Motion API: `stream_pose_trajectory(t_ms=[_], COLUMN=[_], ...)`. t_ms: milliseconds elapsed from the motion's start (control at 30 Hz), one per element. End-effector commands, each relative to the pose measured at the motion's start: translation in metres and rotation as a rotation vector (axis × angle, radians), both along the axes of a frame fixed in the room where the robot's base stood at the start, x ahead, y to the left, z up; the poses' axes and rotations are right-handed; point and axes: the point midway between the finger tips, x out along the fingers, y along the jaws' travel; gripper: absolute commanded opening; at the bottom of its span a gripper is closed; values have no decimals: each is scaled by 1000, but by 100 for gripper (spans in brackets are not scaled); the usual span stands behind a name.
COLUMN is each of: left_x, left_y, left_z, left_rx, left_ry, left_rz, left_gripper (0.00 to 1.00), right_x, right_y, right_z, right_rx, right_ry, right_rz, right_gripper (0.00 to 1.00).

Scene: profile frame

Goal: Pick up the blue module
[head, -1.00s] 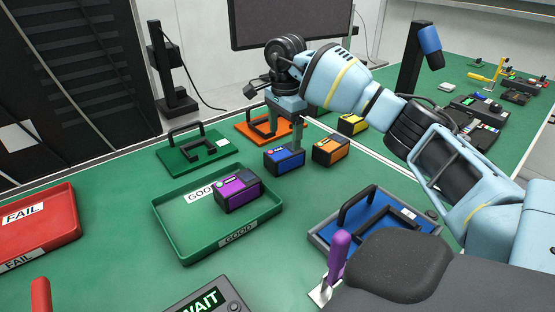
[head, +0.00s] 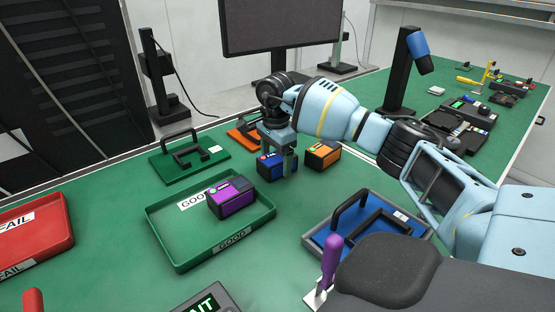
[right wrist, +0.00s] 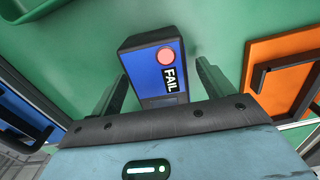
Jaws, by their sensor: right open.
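The blue module (head: 267,170) stands on the green bench, just right of the green GOOD tray. In the right wrist view its blue top (right wrist: 156,72) carries a red round light and a FAIL label. My right gripper (head: 283,160) is low over the module, pointing down. In the right wrist view the open fingers (right wrist: 163,78) stand on either side of the module, with gaps visible. In the head view the gripper hides part of it. My left gripper is not in view.
A purple module (head: 231,200) sits in the GOOD tray (head: 204,258). An orange module (head: 322,157) stands close right of the blue one. Green (head: 188,160) and orange (head: 240,133) handled plates lie behind. A red FAIL tray (head: 58,235) is at left, a blue fixture (head: 322,238) in front right.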

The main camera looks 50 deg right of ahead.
Motion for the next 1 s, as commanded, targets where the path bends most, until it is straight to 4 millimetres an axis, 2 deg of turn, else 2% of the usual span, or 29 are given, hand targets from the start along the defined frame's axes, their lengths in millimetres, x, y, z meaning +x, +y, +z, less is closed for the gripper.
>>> stream_pose_trajectory(t_ms=[100, 333, 733, 767, 1000], left_x=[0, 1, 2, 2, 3], left_y=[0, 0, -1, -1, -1], left_z=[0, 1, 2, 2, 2], left_rx=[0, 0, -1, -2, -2], left_ry=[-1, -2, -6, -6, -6], left_rz=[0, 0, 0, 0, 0], left_gripper=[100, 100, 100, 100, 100], right_x=[0, 0, 0, 0, 0], right_y=[0, 0, 0, 0, 0], right_z=[-8, -9, -9, -8, -8], right_rx=[0, 0, 0, 0, 1], right_ry=[2, 0, 0, 0, -1], right_rz=[0, 1, 1, 1, 1], right_gripper=[80, 80, 29, 26, 26])
